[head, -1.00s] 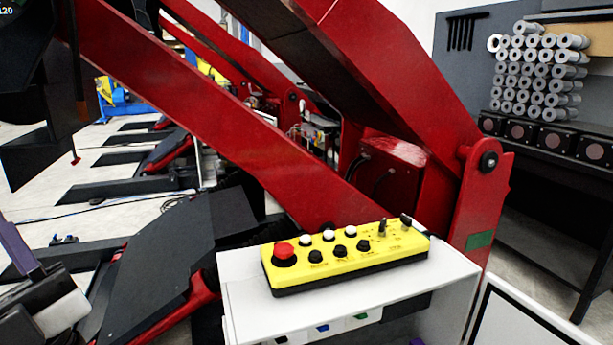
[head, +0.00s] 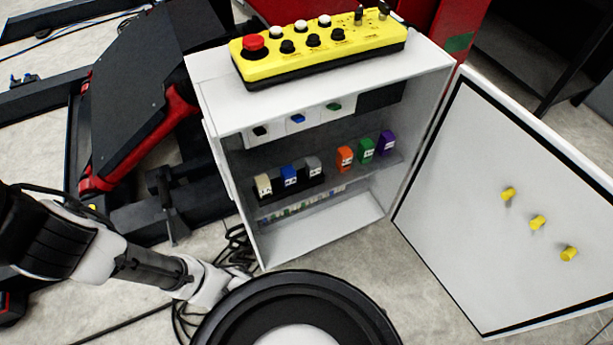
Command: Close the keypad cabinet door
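The keypad cabinet (head: 325,228) is a white box standing on the floor in the middle of the head view. Its door (head: 465,180) is wide open, swung out to the right and towards me. The inner face of the door shows, with several yellow knobs (head: 538,222) on it. Inside the cabinet are coloured breaker-like blocks (head: 366,150) on a shelf. My arm reaches in from the lower left, low beside the cabinet's left side. My gripper cannot be made out; the arm's end passes out of sight near a round black part at the bottom.
A yellow control box (head: 320,45) with a red button lies on the cabinet top. Black and red lift machinery (head: 150,80) stands to the left and behind. Dark cables (head: 235,250) lie on the floor left of the cabinet. Floor (head: 400,290) shows in front of the door.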

